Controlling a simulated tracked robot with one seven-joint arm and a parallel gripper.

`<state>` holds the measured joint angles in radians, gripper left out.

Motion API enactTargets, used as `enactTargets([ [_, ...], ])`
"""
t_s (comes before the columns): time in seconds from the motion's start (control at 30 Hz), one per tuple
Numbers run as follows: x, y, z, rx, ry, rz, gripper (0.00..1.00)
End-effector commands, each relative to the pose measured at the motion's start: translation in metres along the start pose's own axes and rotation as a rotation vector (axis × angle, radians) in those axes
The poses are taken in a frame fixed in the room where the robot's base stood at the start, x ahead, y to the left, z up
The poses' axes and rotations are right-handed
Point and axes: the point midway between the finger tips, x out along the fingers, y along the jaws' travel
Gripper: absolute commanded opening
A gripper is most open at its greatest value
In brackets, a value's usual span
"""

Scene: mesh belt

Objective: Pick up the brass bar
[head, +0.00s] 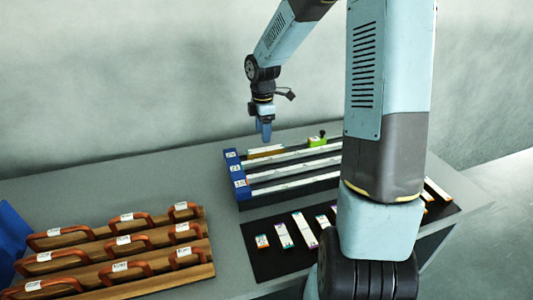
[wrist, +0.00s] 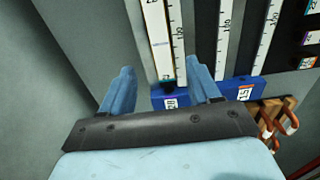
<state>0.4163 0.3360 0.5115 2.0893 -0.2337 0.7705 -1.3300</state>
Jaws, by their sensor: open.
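A short bar with a white top and a yellowish, brass-like side (head: 266,154) lies in the far lane of a ruled rack (head: 290,186), near its blue left end. In the wrist view a white-topped strip (wrist: 155,40), which looks like the same bar, lies beside a ruled scale; little brass colour shows there. My gripper (head: 266,138) hangs above the far-left part of the rack, pointing down. In the wrist view its blue fingers (wrist: 160,75) are apart, with nothing held between them. The strip's lower end shows in the gap between the fingers, but the height above it is hard to judge.
A green block (head: 317,142) sits farther right on the rack. A dark mat (head: 275,262) with several small labelled strips lies in front. A wooden rack (head: 190,278) with several orange handles stands at left. My arm hides the rack's right end.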

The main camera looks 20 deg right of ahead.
Motion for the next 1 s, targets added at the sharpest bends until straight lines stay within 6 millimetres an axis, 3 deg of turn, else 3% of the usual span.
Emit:
enactTargets([
  [0.37, 0.029, -0.001, 0.002, -0.001, 0.001, -0.002, 0.62],
  [0.7, 0.069, -0.002, 0.008, -0.001, 0.000, -0.002, 0.62],
  [1.0, 0.072, -0.001, 0.008, -0.001, 0.000, 0.000, 0.62],
])
